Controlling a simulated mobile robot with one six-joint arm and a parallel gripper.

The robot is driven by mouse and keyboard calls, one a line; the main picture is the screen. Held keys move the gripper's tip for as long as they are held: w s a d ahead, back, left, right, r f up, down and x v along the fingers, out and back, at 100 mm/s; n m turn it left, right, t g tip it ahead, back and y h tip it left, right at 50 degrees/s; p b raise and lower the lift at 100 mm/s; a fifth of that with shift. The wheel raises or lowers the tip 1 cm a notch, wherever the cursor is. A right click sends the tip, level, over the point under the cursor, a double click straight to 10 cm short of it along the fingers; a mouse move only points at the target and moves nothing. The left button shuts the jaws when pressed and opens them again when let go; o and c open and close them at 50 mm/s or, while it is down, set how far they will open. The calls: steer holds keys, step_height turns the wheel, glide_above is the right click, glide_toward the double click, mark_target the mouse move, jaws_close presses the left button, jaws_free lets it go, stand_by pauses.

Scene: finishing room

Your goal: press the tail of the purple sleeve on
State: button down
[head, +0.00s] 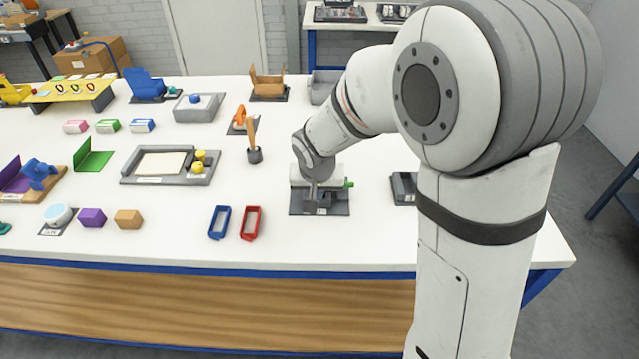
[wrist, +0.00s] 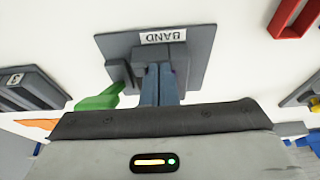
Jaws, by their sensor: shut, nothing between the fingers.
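My gripper (head: 312,197) is at the grey station with a plate (wrist: 199,68) marked BAND, which also shows in the head view (head: 338,209). Its two fingers (wrist: 160,84) are shut together with nothing between them, tips down at the grey block (wrist: 173,50) on the plate. The purple sleeve is almost wholly hidden; only a faint purple trace shows beside the fingers in the wrist view. I cannot tell how its tail lies or whether the fingertips touch it. A green piece (wrist: 98,101) sticks out at the station's side, also in the head view (head: 349,185).
A blue frame (head: 219,222) and a red frame (head: 250,223) lie left of the station. A dark grey block (head: 403,188) stands to its right. A purple box (head: 92,218) and a tan box (head: 128,219) stand farther left. The white tabletop (head: 370,235) is clear in front.

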steer(key=shift+s+b, duration=0.4)
steer(key=shift+s, duration=0.55)
step_height(320, 180, up, 10)
steer(key=p, duration=0.6)
steer(key=s+d+r, duration=0.3)
steer(key=s+d, duration=0.4)
steer(key=s, duration=0.2)
steer(key=s+d+r, duration=0.4)
steer(key=s+d, duration=0.3)
steer(key=s, duration=0.3)
steer(key=shift+d+g, duration=0.3)
